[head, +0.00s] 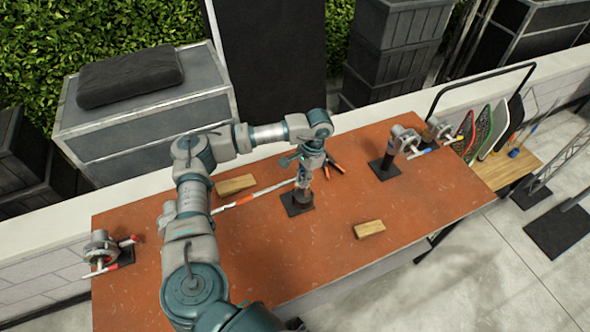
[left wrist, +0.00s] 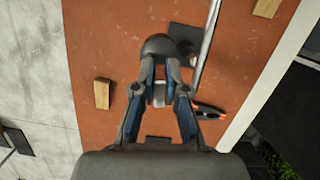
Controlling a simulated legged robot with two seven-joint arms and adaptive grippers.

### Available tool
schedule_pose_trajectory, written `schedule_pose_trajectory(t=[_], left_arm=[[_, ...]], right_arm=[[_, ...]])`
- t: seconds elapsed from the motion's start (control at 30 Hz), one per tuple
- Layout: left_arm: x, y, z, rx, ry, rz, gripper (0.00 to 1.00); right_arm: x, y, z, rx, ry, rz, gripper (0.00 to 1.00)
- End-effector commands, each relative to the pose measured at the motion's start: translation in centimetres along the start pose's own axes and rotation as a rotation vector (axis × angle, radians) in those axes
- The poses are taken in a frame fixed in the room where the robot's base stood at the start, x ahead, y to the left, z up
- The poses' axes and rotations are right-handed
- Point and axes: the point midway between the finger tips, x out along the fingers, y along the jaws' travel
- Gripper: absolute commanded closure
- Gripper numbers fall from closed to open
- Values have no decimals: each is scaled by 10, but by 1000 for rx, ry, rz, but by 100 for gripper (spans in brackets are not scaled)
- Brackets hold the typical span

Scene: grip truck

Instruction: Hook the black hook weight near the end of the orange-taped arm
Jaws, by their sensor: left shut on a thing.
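My left gripper (head: 310,163) points down over the middle of the table and is shut on the black hook weight (head: 302,194). In the left wrist view, the fingers (left wrist: 158,88) close around a small grey piece above the weight's dark rounded body (left wrist: 158,47). The orange-taped arm (head: 245,200) is a thin pale rod with orange-red bands, running left from near the weight. Its silvery part (left wrist: 207,45) also shows beside the weight in the left wrist view. A black square plate (head: 294,209) lies below the weight; I cannot tell whether they touch. My right gripper is not in view.
The rust-coloured table (head: 440,205) holds two wooden blocks, one at the left (head: 236,185) and one in front (head: 369,229). An orange-handled tool (head: 335,166) lies right of the gripper. Clamp-like devices stand at the left (head: 100,250) and right (head: 385,165). The right front is clear.

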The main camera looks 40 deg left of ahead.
Motion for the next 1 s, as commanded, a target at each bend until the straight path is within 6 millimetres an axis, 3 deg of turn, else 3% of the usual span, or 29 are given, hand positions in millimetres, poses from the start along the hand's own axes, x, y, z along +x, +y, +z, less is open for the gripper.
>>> schedule_pose_trajectory(t=[0.27, 0.73, 1.0], left_arm=[[-8, -19, 16, 50, -2, -5, 100], [18, -21, 12, 52, -3, -4, 100], [21, -21, 11, 51, -2, -3, 100]], right_arm=[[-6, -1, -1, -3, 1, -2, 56], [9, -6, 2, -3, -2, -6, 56], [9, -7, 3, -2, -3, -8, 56]])
